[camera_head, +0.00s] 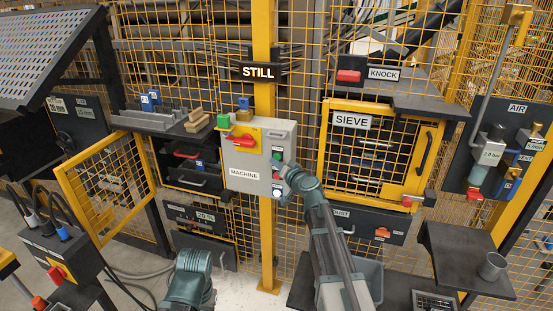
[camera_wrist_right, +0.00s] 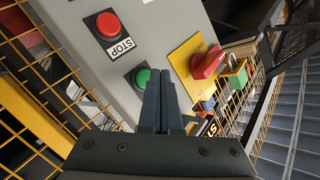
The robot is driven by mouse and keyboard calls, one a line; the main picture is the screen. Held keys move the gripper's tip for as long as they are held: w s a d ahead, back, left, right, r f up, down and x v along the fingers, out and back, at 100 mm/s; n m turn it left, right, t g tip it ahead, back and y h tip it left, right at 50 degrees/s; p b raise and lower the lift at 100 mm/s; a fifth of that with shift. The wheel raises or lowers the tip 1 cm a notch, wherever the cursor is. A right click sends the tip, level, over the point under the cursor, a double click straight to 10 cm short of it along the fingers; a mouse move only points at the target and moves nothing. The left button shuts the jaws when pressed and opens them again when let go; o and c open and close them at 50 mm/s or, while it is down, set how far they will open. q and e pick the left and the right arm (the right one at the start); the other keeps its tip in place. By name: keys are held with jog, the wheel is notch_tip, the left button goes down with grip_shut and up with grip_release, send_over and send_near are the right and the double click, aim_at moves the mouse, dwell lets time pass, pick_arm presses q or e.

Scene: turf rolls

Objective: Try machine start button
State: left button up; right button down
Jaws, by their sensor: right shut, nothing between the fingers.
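The grey machine box (camera_head: 235,160), labelled MACHINE, hangs on the yellow post and carries a column of buttons on its right side. A green button (camera_head: 277,156) shows near the top of that column. In the right wrist view, a red STOP button (camera_wrist_right: 107,25) and a green button (camera_wrist_right: 141,76) sit on the grey panel. My right gripper (camera_head: 287,172) is at the front of the box, its fingers (camera_wrist_right: 160,76) shut and empty beside the green button. I cannot tell whether they touch it. My left gripper is not visible.
A red rotary handle (camera_wrist_right: 207,62) on a yellow plate and a green padlock (camera_wrist_right: 236,74) are right of the fingers. The yellow-framed SIEVE door (camera_head: 327,150) stands right of the box. An open yellow mesh door (camera_head: 88,225) stands left. Free floor shows below the box.

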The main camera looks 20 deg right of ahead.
jog(key=shift+w, duration=0.15)
jog(key=shift+w+d, duration=0.2)
jog(key=shift+d, duration=0.05)
jog(key=shift+w+d, duration=0.25)
jog(key=shift+w, duration=0.1)
dwell(0.9)
jog(key=shift+s+a, duration=0.5)
jog(key=shift+s, duration=0.2)
dwell(0.3)
jog(key=s+a, duration=0.2)
jog(key=s, duration=0.2)
jog(key=shift+s+a, duration=0.1)
jog(key=shift+a, duration=0.3)
dwell(0.5)
